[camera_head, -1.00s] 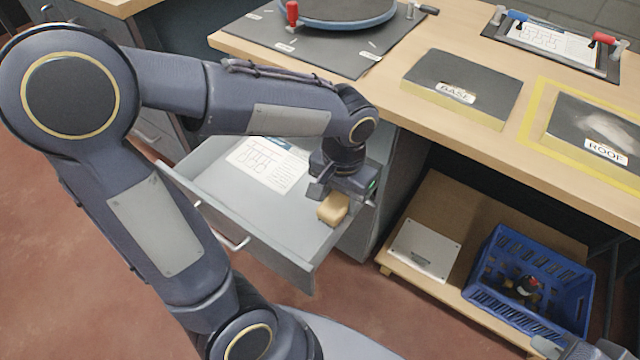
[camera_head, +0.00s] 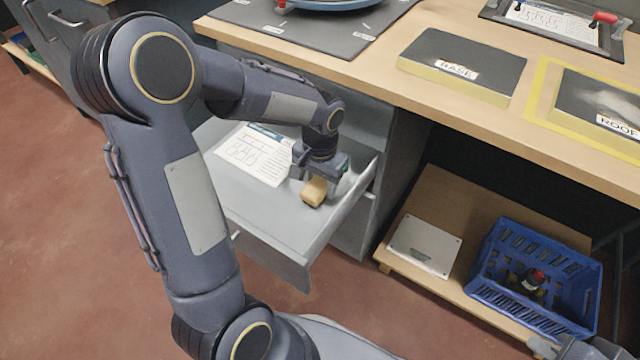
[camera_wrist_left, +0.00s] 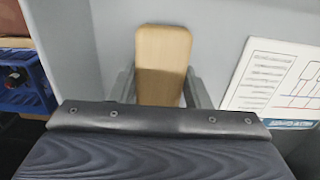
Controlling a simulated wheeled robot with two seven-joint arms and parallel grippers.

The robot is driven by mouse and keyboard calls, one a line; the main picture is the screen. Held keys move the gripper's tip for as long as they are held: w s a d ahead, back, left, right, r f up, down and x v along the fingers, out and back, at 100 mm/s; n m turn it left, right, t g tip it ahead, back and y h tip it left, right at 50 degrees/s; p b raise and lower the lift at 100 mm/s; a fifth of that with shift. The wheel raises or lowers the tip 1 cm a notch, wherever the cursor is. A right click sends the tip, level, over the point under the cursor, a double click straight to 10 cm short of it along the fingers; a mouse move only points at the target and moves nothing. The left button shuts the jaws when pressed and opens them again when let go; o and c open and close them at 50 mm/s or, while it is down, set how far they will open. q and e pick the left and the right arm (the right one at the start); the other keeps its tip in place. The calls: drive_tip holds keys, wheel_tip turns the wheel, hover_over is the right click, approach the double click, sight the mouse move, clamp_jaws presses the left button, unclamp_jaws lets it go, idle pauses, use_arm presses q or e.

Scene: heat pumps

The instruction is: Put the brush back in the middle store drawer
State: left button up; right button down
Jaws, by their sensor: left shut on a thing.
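The brush shows as a tan wooden block (camera_head: 314,191) at my left gripper (camera_head: 318,180), inside the open grey drawer (camera_head: 272,228). In the left wrist view the brush (camera_wrist_left: 162,62) sits between the two fingers of my left gripper (camera_wrist_left: 160,85), which is shut on it. The drawer floor is close under the brush; I cannot tell whether they touch. The brush's lower side is hidden.
A printed sheet (camera_head: 255,153) lies in the drawer left of the brush. The workbench (camera_head: 385,85) overhangs the drawer's far side. A low wooden shelf (camera_head: 445,205) holds a white plate (camera_head: 425,245) and a blue crate (camera_head: 500,295). The drawer's front part is clear.

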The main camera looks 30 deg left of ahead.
sight(320, 182)
use_arm(q)
drive_tip(key=o, duration=1)
drive_tip(key=shift+f, duration=0.1)
wheel_tip(320, 182, up, 11)
drive_tip(key=p, duration=0.5)
drive_tip(key=s+d+r+n+t+h, duration=0.1)
drive_tip(key=s+t, duration=0.1)
drive_tip(key=s, duration=0.4)
drive_tip(key=s+d+r+n+t+h, duration=0.1)
drive_tip(key=s+r, duration=0.1)
drive_tip(key=s, duration=0.4)
drive_tip(key=s+d+r+t+h, duration=0.1)
drive_tip(key=s+t, duration=0.1)
drive_tip(key=s, duration=0.3)
drive_tip(key=shift+s+d+r+n+t+h, duration=0.3)
drive_tip(key=shift+s+d+r+n+h, duration=0.05)
drive_tip(key=shift+s+d+n+h, duration=0.05)
drive_tip(key=shift+r, duration=0.1)
